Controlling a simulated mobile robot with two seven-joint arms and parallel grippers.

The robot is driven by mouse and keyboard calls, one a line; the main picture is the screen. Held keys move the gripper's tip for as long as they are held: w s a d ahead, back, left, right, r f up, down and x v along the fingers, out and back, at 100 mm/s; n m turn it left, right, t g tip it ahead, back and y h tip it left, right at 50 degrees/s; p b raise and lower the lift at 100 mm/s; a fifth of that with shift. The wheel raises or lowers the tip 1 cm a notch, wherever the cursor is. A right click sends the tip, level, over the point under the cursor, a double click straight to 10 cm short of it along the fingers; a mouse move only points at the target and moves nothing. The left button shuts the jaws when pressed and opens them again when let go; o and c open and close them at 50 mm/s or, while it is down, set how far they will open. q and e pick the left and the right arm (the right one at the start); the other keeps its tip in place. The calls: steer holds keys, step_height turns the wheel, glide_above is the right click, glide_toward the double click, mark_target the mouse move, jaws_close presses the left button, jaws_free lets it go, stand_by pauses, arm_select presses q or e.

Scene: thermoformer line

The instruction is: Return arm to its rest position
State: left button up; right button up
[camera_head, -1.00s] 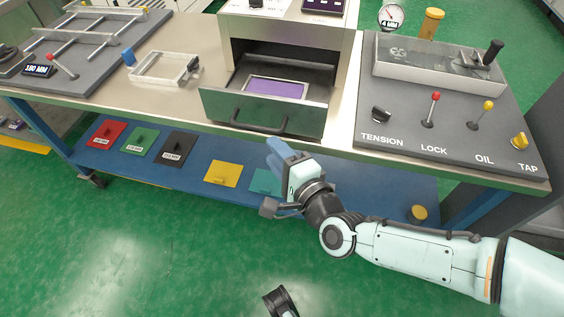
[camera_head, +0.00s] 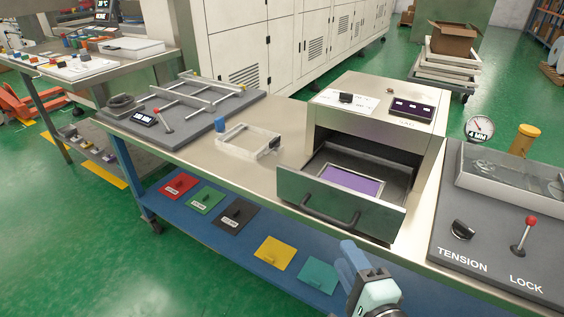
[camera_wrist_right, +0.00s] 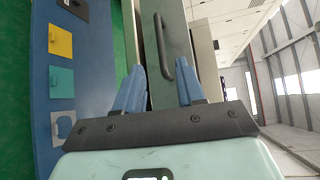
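My right gripper (camera_head: 352,264) shows at the bottom edge of the head view, with blue fingers, in front of the bench and below the open drawer (camera_head: 328,205). Most of my right arm is out of the picture. In the right wrist view the two blue fingers of the right gripper (camera_wrist_right: 160,72) stand apart with nothing between them. The drawer front (camera_wrist_right: 149,60) and its dark handle (camera_wrist_right: 166,48) lie beyond the fingers; I cannot tell the exact gap. My left gripper is in neither view.
The drawer juts out from the heating box (camera_head: 372,134) with a purple sheet (camera_head: 352,180) inside. Below, the blue shelf (camera_head: 222,244) carries several coloured plates. A clear frame (camera_head: 248,146) and a grey panel with TENSION and LOCK controls (camera_head: 490,240) stand on the bench.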

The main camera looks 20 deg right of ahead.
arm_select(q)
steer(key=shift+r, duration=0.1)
arm_select(e)
steer(key=shift+f, duration=0.1)
steer(key=s+a+f+n+g+y+p, duration=0.1)
steer(key=a+f+n+g+y+p, duration=0.3)
steer(key=f+n+g+p, duration=0.95)
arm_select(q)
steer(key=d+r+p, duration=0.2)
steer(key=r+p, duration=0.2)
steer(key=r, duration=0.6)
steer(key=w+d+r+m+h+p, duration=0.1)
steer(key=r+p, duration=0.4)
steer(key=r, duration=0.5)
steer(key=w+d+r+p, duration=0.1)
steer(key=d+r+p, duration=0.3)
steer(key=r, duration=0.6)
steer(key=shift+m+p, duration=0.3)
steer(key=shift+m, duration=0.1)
arm_select(e)
steer(key=s+a+f+n+g, duration=0.1)
steer(key=s+a+f+g, duration=0.1)
steer(key=s+f, duration=0.5)
steer(key=s+a+f+n+g, duration=0.2)
steer(key=s+a+f, duration=0.2)
steer(key=s, duration=0.7)
step_height(320, 180, down, 3)
steer(key=shift+s+r+y, duration=0.15)
steer(key=shift+y, duration=0.25)
